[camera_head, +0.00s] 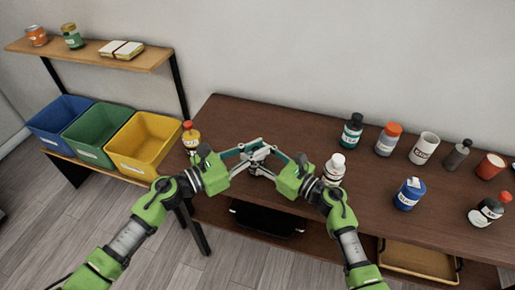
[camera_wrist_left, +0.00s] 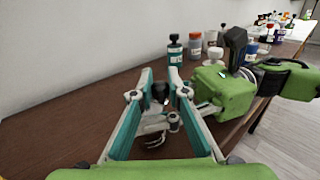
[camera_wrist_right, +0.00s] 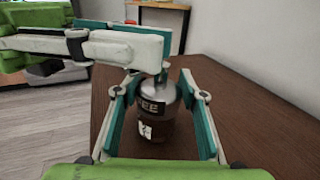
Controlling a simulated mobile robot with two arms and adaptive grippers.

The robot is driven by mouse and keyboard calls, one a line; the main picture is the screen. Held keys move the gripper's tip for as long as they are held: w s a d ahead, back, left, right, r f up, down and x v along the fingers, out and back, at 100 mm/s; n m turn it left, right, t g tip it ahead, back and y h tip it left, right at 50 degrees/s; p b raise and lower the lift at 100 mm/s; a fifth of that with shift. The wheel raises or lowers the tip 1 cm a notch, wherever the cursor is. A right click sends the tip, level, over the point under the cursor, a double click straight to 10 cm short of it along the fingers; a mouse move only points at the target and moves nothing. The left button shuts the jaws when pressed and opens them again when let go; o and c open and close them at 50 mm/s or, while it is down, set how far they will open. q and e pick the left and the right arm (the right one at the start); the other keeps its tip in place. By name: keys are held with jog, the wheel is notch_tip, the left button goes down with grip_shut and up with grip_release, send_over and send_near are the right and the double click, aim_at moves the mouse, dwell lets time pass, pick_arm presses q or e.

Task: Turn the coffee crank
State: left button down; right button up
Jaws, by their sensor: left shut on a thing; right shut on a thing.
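The coffee grinder (camera_wrist_right: 157,110) stands upright in the right wrist view, with a metal dome, a dark lower body and a label whose visible letters read "FEE". My right gripper (camera_wrist_right: 160,130) is shut around its body, one finger on each side. My left gripper (camera_head: 254,149) reaches across the grinder's top. In the left wrist view its fingers close on a small dark piece that appears to be the crank knob (camera_wrist_left: 160,91). In the head view the two grippers meet and hide most of the grinder. The crank arm is mostly hidden.
A white bottle (camera_head: 335,167) stands close to my right gripper. Several bottles and jars, including a blue one (camera_head: 409,194), stand to the right. A yellow-and-red bottle (camera_head: 191,137) is at the table's left end. Yellow, green and blue bins (camera_head: 145,142) sit further left.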

pick_arm(q)
jog(key=shift+w+a, duration=0.1)
jog(key=c, duration=1.9)
grip_release()
jog(key=v, duration=1.2)
